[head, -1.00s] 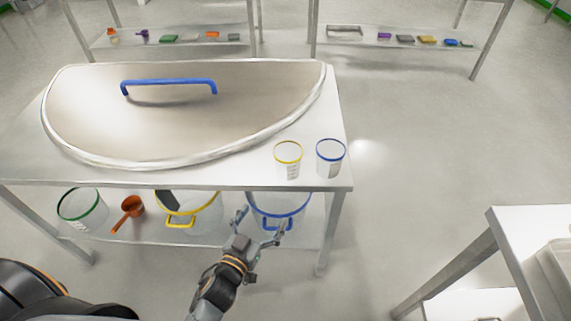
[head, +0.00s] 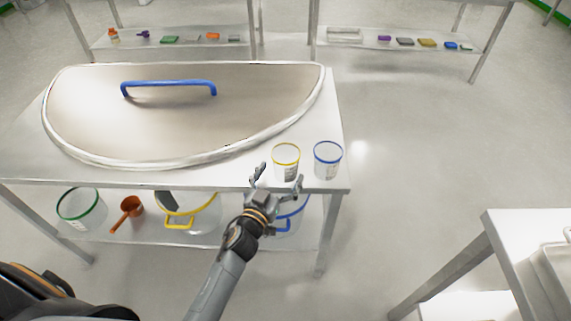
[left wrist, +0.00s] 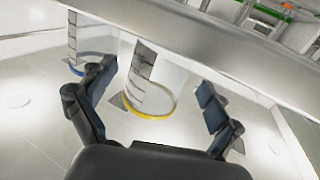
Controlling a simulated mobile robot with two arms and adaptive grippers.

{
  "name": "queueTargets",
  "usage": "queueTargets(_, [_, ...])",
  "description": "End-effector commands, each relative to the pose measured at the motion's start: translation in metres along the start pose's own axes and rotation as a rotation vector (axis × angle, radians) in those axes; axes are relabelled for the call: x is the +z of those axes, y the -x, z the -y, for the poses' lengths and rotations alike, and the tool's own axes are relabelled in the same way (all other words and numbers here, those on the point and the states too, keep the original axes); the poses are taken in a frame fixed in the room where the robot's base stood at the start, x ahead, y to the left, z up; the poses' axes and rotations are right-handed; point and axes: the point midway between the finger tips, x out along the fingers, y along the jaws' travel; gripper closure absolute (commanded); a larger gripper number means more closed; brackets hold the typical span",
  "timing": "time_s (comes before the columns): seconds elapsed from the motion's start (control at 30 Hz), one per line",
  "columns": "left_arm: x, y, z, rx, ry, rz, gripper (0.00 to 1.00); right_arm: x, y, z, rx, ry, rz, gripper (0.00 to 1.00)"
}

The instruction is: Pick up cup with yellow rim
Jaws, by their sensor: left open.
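The clear cup with a yellow rim (head: 286,158) stands upright near the front right of the table top. In the left wrist view the cup (left wrist: 150,90) appears upside down, framed between the fingers. My left gripper (head: 278,177) is open and empty, at the table's front edge just before the cup. Its fingers (left wrist: 148,95) are spread to either side of the cup, and I see no contact. My right gripper is not in view.
A similar cup with a blue rim (head: 327,160) stands close on the right. A large lid (head: 230,110) with a blue handle covers much of the table (head: 130,178). Below, the shelf holds a yellow-rimmed bucket (head: 205,218), a blue-rimmed bucket (head: 291,220), a green-rimmed container and an orange scoop (head: 131,207).

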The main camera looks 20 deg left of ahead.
Motion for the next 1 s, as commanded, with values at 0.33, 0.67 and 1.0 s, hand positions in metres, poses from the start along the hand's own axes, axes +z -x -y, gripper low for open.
queueTargets(0.33, [-0.001, -0.032, 0.000, 0.000, 0.001, 0.000, 0.10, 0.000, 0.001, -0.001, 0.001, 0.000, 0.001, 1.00])
queueTargets(0.67, [-0.001, -0.032, 0.000, 0.000, 0.000, 0.000, 0.44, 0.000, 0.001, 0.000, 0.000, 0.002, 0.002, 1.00])
queueTargets(1.0, [-0.001, -0.032, 0.000, 0.000, 0.000, 0.000, 0.65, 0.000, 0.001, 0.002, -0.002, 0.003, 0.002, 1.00])
